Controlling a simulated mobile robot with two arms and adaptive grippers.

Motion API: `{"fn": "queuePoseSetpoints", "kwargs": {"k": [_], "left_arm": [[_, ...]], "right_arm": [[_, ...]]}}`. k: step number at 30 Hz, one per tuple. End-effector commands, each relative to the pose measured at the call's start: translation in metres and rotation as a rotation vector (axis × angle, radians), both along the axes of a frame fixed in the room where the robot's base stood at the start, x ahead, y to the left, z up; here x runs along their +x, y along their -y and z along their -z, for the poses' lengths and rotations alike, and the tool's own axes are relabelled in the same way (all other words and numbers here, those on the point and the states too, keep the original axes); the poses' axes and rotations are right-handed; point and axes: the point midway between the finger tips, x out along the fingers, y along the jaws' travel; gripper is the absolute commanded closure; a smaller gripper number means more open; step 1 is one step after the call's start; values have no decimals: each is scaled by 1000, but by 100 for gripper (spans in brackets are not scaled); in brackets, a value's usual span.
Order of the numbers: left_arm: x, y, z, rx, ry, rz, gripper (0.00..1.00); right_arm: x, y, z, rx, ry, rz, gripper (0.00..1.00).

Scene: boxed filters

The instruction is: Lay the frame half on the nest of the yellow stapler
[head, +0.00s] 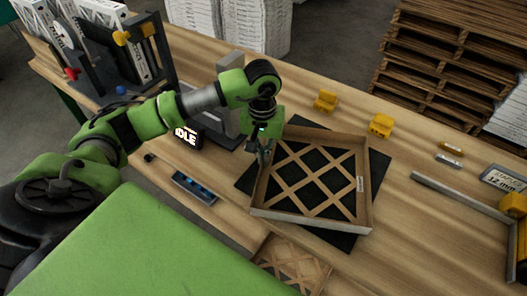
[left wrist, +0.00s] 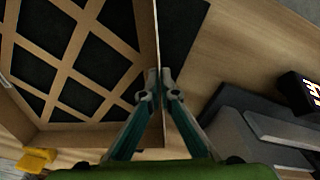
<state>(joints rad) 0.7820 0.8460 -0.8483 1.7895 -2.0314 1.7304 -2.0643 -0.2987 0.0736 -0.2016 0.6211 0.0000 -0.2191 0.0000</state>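The frame half (head: 362,215), a shallow square wooden frame with a diagonal lattice, lies on a black mat (head: 375,165) in the middle of the table. My left gripper (head: 264,156) is at its left wall. In the left wrist view the fingers (left wrist: 161,88) stand on either side of the frame half's thin wall (left wrist: 147,30) and close on it. At the right edge is a yellow stapler (head: 515,204), partly cut off, with grey metal rails (head: 460,196) forming a corner beside it. My right gripper is not in view.
Two yellow blocks (head: 325,101) (head: 381,125) stand behind the mat. A staples label (head: 503,178) and small parts (head: 450,160) lie near the rails. A display (head: 187,137) reads IDLE. Another lattice piece (head: 290,262) is at the front edge. Table between mat and rails is clear.

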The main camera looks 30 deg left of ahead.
Motion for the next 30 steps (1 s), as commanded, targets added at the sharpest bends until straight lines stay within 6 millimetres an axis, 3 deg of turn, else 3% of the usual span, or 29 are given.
{"fn": "queuePoseSetpoints", "kwargs": {"k": [13,15,16,30], "left_arm": [[0,0,8,0,2,1,100],[0,0,6,-1,1,1,81],[0,0,6,-1,1,1,79],[2,0,-3,-1,6,1,79]], "right_arm": [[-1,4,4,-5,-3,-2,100],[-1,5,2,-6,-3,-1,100],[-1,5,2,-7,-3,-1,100],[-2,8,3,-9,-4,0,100]]}}
